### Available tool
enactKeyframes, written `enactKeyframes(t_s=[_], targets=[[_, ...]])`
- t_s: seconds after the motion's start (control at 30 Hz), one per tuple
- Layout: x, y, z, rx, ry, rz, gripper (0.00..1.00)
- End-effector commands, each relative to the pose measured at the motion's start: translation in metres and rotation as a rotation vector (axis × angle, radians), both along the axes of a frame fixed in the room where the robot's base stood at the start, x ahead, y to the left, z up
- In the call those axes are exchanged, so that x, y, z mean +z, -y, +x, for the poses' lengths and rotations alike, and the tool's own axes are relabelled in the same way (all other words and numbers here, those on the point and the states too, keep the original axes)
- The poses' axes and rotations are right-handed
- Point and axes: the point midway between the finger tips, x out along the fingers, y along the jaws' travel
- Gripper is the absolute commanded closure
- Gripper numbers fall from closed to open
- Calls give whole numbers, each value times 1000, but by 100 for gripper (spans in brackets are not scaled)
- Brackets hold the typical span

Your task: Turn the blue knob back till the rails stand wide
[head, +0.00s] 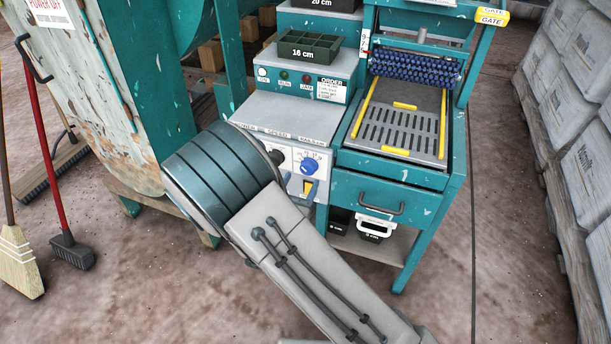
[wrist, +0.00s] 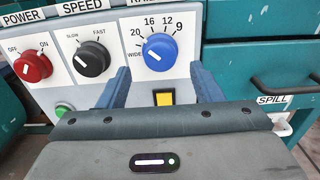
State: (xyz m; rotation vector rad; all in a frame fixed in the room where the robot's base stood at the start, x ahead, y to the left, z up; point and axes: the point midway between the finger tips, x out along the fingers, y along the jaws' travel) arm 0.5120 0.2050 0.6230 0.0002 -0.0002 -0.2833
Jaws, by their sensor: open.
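The blue knob (wrist: 160,52) sits on the white panel below the RAILS label, and it also shows in the head view (head: 309,166). Its white mark points left and up, on the WIDE and 20 side; I cannot tell the exact setting. My gripper (wrist: 159,76) is open, its two blue fingers apart to the left and right of the knob. I cannot tell whether they touch it. The yellow rails, left (head: 363,107) and right (head: 441,125), lie along the two sides of the slotted tray (head: 400,125).
The black SPEED knob (wrist: 91,58) and red POWER knob (wrist: 33,66) are left of the blue knob. A yellow switch (wrist: 164,98) is below it. A drawer handle (head: 382,208) is to the right. Brooms stand at far left, and grey stacked bags (head: 590,150) at right.

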Motion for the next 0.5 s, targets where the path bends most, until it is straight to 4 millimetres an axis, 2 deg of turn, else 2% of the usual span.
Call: enactKeyframes(t_s=[0.03,0.2,0.5], targets=[[-1,4,10,-4,2,0,41],[-1,10,32,-2,0,0,41],[0,13,43,0,0,-1,41]])
